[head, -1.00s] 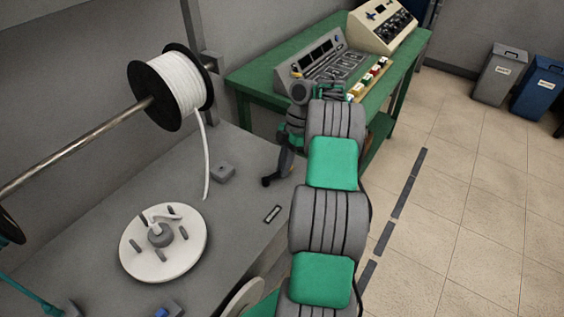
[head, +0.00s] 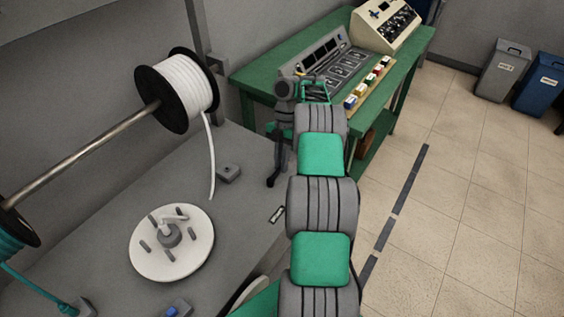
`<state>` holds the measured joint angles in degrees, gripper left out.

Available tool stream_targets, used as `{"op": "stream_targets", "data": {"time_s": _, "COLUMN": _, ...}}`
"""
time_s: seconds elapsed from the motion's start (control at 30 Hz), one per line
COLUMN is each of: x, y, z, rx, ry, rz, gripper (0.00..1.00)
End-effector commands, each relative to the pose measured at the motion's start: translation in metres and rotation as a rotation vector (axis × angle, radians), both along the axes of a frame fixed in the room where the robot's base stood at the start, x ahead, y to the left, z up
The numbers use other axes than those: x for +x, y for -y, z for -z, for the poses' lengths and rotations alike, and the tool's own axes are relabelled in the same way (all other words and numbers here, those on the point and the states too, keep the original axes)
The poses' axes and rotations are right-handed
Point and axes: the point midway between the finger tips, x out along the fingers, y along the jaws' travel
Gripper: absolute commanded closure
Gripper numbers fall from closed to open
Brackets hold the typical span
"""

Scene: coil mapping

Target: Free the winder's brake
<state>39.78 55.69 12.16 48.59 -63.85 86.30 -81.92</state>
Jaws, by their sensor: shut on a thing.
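The winder has a round white plate (head: 190,262) with several grey pegs and a grey hub, lying on the grey bench. My gripper (head: 279,150) hangs down at the bench's right edge, partly hidden by my own arm. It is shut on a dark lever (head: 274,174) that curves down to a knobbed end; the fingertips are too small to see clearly. I cannot tell for sure whether this lever is the winder's brake. A pale wheel (head: 247,292) shows partly below the bench edge.
A spool of white cord (head: 184,84) sits on a steel bar above the grey bench (head: 110,222), its loose end hanging down. A small grey block (head: 229,173) and a blue-buttoned box (head: 178,309) stand on the bench. A green table (head: 243,82) carries consoles behind my arm.

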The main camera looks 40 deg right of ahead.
Motion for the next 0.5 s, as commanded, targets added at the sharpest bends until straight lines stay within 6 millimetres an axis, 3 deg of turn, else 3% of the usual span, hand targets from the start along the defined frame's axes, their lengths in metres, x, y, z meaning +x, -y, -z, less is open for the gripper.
{"op": "stream_targets", "data": {"time_s": 0.2, "x": -0.0008, "y": 0.0010, "z": 0.0010, "rx": -0.001, "ry": -0.002, "rz": 0.001, "gripper": 1.00}}
{"op": "stream_targets", "data": {"time_s": 0.23, "x": -0.0007, "y": 0.0010, "z": 0.0009, "rx": -0.001, "ry": -0.002, "rz": 0.001, "gripper": 0.85}}
{"op": "stream_targets", "data": {"time_s": 0.5, "x": 0.0004, "y": -0.0006, "z": 0.0001, "rx": -0.001, "ry": 0.001, "rz": -0.001, "gripper": 0.64}}
